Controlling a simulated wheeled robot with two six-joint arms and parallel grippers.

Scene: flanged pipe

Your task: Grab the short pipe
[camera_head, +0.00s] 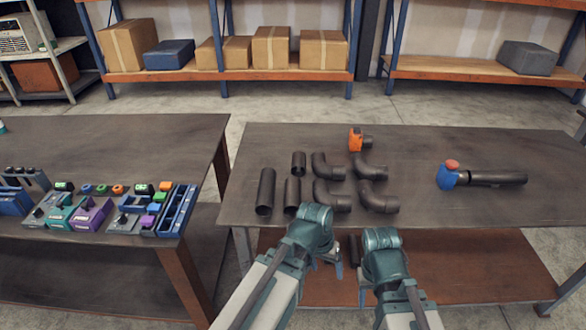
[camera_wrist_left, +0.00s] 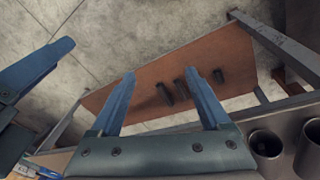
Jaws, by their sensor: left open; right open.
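The shortest straight dark pipe (camera_head: 298,163) stands out at the back of the pipe group on the right-hand table (camera_head: 420,215). A medium pipe (camera_head: 292,192) and a longer pipe (camera_head: 266,190) lie in front of it. My left gripper (camera_head: 337,264) is open and empty at the table's front edge, away from the short pipe. Its open fingers show in the left wrist view (camera_wrist_left: 164,88), over the lower shelf. My right gripper (camera_head: 362,284) is open beside it; its fingers are partly hidden in the head view.
Several elbow pipes (camera_head: 329,197) lie right of the straight ones. An orange-fitted pipe (camera_head: 356,140) and a blue-and-red-fitted pipe (camera_head: 490,178) are further right. Dark pieces (camera_wrist_left: 180,89) lie on the lower shelf (camera_wrist_left: 135,80). The left table (camera_head: 110,140) holds coloured parts.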

